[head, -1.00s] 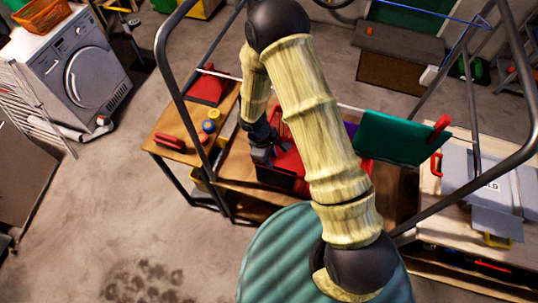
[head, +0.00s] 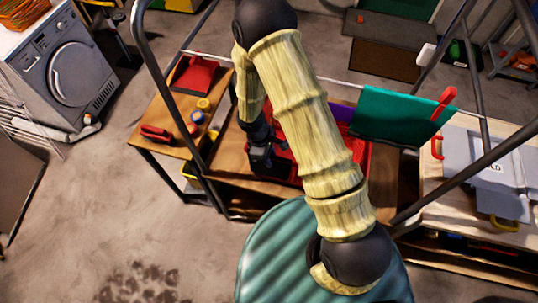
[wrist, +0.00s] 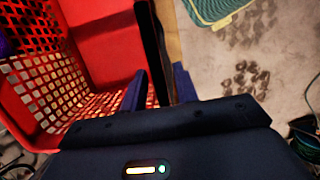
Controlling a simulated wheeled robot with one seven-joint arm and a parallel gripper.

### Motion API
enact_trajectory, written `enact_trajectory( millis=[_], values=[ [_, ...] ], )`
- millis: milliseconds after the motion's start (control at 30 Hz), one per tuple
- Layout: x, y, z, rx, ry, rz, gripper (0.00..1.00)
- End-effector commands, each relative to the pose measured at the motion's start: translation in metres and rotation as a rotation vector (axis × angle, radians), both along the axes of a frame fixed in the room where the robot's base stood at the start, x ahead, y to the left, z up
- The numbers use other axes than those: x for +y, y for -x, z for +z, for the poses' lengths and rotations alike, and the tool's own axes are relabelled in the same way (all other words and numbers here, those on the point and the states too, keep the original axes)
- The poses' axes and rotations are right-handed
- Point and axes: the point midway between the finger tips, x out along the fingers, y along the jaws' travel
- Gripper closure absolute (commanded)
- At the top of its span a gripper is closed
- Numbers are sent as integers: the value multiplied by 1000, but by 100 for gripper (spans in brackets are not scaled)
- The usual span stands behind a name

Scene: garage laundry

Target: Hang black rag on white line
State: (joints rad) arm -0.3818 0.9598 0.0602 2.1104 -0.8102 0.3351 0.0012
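The white line (head: 325,80) runs across the bench between the dark posts of a frame. A red basket (head: 368,152) stands on the bench, partly hidden behind my arm. My gripper (head: 262,160) is low at the basket's near left side. In the wrist view the perforated red basket wall (wrist: 40,90) is at left. A thin dark strip, apparently the black rag (wrist: 153,45) seen edge-on by the basket's side, passes between my two fingers (wrist: 160,90). The fingers stand apart on either side of it, with a small gap at the left finger. The rest of the rag is hidden.
A green cloth (head: 385,115) hangs at the line's right, with a red clip (head: 444,103) by it. A red dustpan-like item (head: 200,74), a red-handled tool (head: 156,134) and small round items lie on the bench's left. Floor at left is clear.

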Motion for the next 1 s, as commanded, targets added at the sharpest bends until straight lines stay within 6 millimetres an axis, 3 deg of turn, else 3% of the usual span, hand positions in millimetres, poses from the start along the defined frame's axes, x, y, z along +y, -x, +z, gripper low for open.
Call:
enact_trajectory(
  millis=[100, 267, 467, 1000],
  values=[
    [0, 0, 0, 0, 0, 0, 70],
    [0, 0, 0, 0, 0, 0, 100],
    [0, 0, 2, 0, 0, 0, 100],
    [0, 0, 33, 0, 1, 0, 100]
  ],
)
